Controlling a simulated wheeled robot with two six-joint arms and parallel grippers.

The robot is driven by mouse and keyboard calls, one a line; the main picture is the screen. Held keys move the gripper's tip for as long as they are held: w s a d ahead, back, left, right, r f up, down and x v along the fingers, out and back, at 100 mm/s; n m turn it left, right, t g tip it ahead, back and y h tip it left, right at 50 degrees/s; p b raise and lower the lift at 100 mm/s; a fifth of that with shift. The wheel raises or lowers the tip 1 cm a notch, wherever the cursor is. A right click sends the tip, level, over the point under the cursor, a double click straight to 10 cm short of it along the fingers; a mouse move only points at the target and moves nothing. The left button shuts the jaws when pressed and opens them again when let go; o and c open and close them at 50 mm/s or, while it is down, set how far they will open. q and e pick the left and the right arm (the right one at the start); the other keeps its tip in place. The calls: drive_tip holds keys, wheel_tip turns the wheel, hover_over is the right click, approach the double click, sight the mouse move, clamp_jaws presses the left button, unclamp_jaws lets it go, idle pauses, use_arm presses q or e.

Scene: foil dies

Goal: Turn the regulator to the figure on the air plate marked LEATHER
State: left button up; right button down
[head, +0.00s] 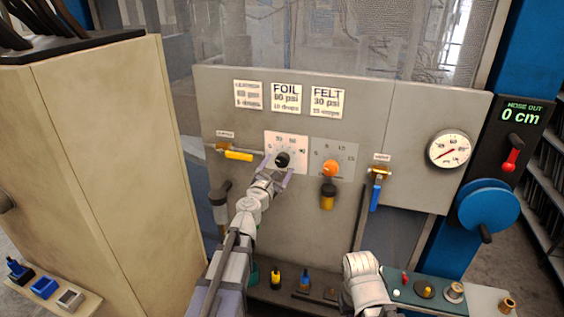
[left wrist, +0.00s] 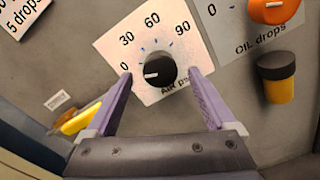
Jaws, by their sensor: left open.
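The regulator is a black round knob (left wrist: 160,70) on a white air plate (left wrist: 112,47) with the figures 0, 30, 60 and 90. Its white mark points left, near the 0. The knob also shows in the head view (head: 282,159). My left gripper (left wrist: 159,76) is open, with one finger on each side of the knob and gaps between. It also shows in the head view (head: 277,170). The LEATHER plate (head: 248,95) is the leftmost of three labels above; its psi figure is too blurred to read surely.
An orange knob (head: 330,168) on the oil drops plate (head: 348,155) is just right of the regulator. A yellow-handled valve (head: 238,155) is at left, a blue-handled one (head: 375,194) at right. A gauge (head: 449,149) and blue reel (head: 488,206) are further right.

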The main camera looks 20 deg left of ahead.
sight(281, 163)
use_arm(q)
drive_tip(key=w, duration=0.4)
drive_tip(key=shift+d, duration=0.1)
drive_tip(key=c, duration=1.4)
drive_tip(key=shift+o, duration=0.2)
